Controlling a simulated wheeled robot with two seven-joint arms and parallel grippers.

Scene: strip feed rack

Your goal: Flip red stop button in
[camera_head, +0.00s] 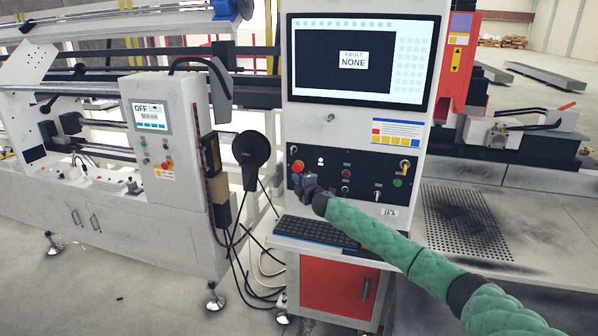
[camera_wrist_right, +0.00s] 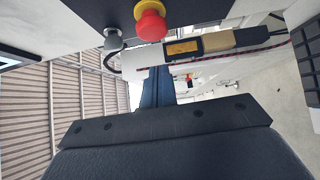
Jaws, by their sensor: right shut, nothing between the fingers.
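The red stop button (camera_head: 298,166) sits on a yellow collar at the left end of the black control panel (camera_head: 330,178), under the large screen. In the right wrist view the button (camera_wrist_right: 151,27) shows large at the top middle, on the dark panel. My right gripper (camera_head: 306,184) is just below the button in the head view, in front of the panel, shut and empty. Its dark fingers also show in the right wrist view (camera_wrist_right: 158,88), apart from the button in that picture. Whether it touches the button cannot be told. My left gripper is out of view.
A screen (camera_head: 353,60) above the panel reads FAULT NONE. A black keyboard (camera_head: 317,231) lies on a shelf below the panel. A grey cabinet (camera_head: 165,130) to the left has a display reading OFF. A round black part (camera_head: 251,148) and hanging cables are between them.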

